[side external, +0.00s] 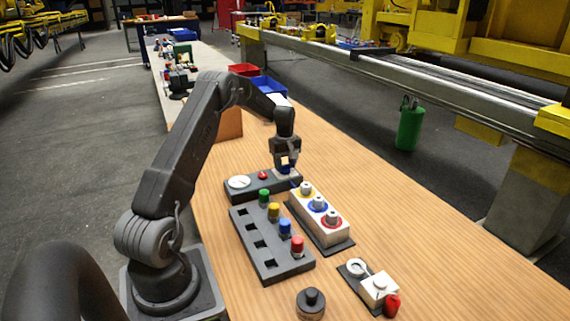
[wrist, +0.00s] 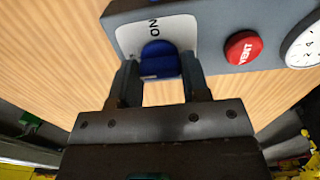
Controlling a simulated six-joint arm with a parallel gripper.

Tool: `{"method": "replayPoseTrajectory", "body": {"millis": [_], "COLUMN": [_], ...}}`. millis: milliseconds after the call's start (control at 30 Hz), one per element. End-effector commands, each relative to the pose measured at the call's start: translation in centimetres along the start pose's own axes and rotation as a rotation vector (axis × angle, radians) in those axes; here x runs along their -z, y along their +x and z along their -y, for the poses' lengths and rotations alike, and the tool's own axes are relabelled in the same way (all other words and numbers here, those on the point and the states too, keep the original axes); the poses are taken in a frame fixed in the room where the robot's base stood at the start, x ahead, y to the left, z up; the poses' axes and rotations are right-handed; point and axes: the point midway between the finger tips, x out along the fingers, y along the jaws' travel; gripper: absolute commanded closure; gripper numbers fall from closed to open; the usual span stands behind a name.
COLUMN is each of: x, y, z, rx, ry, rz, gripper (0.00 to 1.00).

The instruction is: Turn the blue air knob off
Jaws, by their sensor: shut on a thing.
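The blue air knob (wrist: 159,58) sits on a white label plate on the dark control box (wrist: 215,58) in the wrist view. The word "ON" shows on the label, beyond the knob. My gripper (wrist: 160,74) has one finger on each side of the knob and is shut on it. In the side view, my gripper (side external: 286,160) points down at the right end of the control box (side external: 254,190), where it largely hides the knob. The knob's exact pointing direction is hard to tell.
A red VENT button (wrist: 243,47) and a white gauge (wrist: 305,45) sit beside the knob. Close in front are a block with colored pegs (side external: 270,250) and a white block with ringed knobs (side external: 318,217).

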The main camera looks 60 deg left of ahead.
Motion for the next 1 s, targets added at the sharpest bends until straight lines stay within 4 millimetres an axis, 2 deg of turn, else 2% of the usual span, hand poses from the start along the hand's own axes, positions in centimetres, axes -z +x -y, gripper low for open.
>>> {"method": "replayPoseTrajectory", "body": {"millis": [267,300,533,833,1000], "x": [0.0,0.0,0.0,0.0,0.1], "y": [-0.1,-0.1,0.0,-0.3,-2.4], "z": [0.0,0.0,0.0,0.0,-0.1], "rx": [-0.002,-0.002,-0.001,-0.001,-0.004], "ry": [-0.006,-0.006,-0.004,-0.002,-0.002], "rz": [0.0,0.0,0.0,0.0,-0.002], "gripper": [0.81,0.55,0.33,0.32,0.32]}}
